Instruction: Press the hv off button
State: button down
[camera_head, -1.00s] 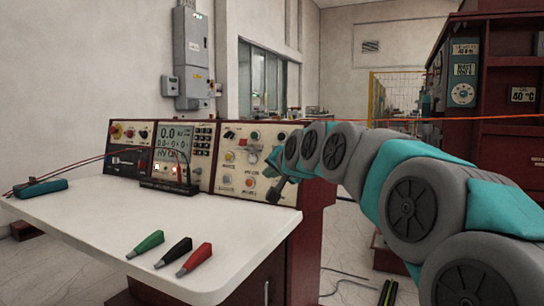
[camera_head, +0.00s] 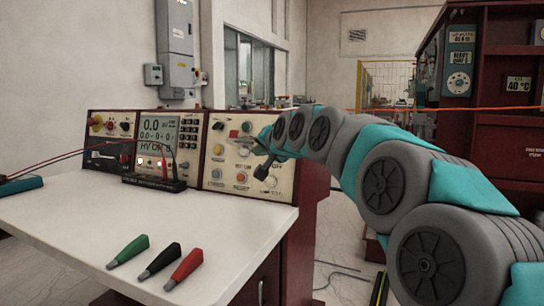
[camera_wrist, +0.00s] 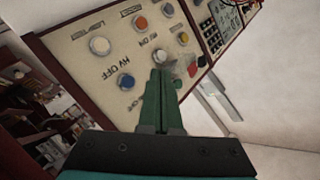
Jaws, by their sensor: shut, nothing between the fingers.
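A beige control panel (camera_head: 243,170) with several round buttons stands at the back right of the desk. In the wrist view it appears upside down. The blue button (camera_wrist: 126,81) sits at the text "HV OFF" there, left of my fingertips. A pale button (camera_wrist: 160,57) with a label like "HV ON" is just past the tips. My gripper (camera_wrist: 160,76) has its green fingers together, empty, pointing at the panel near that pale button. Contact cannot be told. In the head view my gripper (camera_head: 258,148) covers part of the panel's right side, and the blue button is hidden.
The white desk (camera_head: 220,225) holds green (camera_head: 128,250), black (camera_head: 159,262) and red (camera_head: 184,268) clips at its front. A display unit (camera_head: 158,140) and a dark terminal bar (camera_head: 154,182) stand left of the panel. An orange line crosses behind my arm.

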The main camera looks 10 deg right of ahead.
jog(key=w+d+f, duration=0.1)
jog(key=w+d, duration=0.3)
jog(key=w, duration=0.1)
jog(key=shift+w+f, duration=0.4)
jog(key=shift+w+d, duration=0.1)
jog(key=shift+d, duration=0.05)
dwell(1.8)
jog(key=shift+w+d+f, duration=0.1)
jog(key=shift+w+d, duration=0.05)
jog(key=shift+w, duration=0.05)
jog(key=shift+w+d+f, duration=0.1)
jog(key=shift+w+d, duration=0.15)
jog(key=shift+w, duration=0.1)
dwell(0.9)
jog(key=shift+s, duration=0.1)
jog(key=shift+s+a+r, duration=0.2)
jog(key=shift+s+a, duration=0.25)
jog(key=shift+s, duration=0.15)
dwell(0.3)
jog(key=shift+s+a+r+p, duration=0.3)
jog(key=shift+s+a, duration=0.45)
jog(key=shift+s, duration=0.25)
jog(key=shift+s+a+r+p, duration=0.15)
jog(key=shift+s+a+r, duration=0.15)
jog(key=shift+s+a, duration=0.55)
